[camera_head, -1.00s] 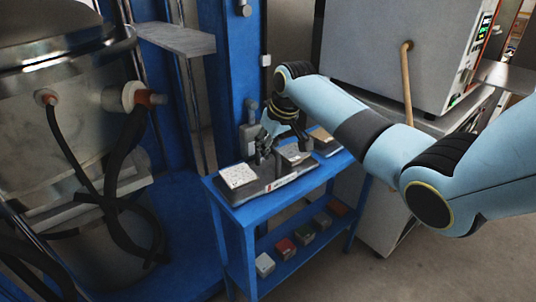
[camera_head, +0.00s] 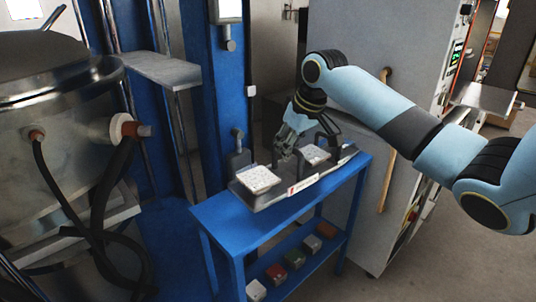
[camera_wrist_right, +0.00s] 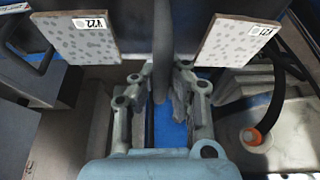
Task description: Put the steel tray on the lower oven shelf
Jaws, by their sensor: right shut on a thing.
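The dark steel tray (camera_head: 272,200) carries pale speckled tiles, a left one (camera_head: 258,179) and a right one (camera_head: 314,155). My right gripper (camera_head: 287,147) is shut on the tray's upright handle. In the right wrist view the dark handle (camera_wrist_right: 162,45) runs between the fingers (camera_wrist_right: 165,95), with a tile on each side. The tray appears raised a little above the blue table (camera_head: 230,222); the gap beneath is hard to judge. The arm hides part of the tray. A large grey cabinet (camera_head: 345,190), apparently the oven, stands behind right; its shelves are not visible.
A tan bar handle (camera_head: 385,165) is on the cabinet's face. Several small coloured boxes (camera_head: 295,258) sit on the table's lower shelf. A blue column (camera_head: 228,100) stands behind, and a steel vessel (camera_head: 65,125) with black hoses is at left. Floor is open at lower right.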

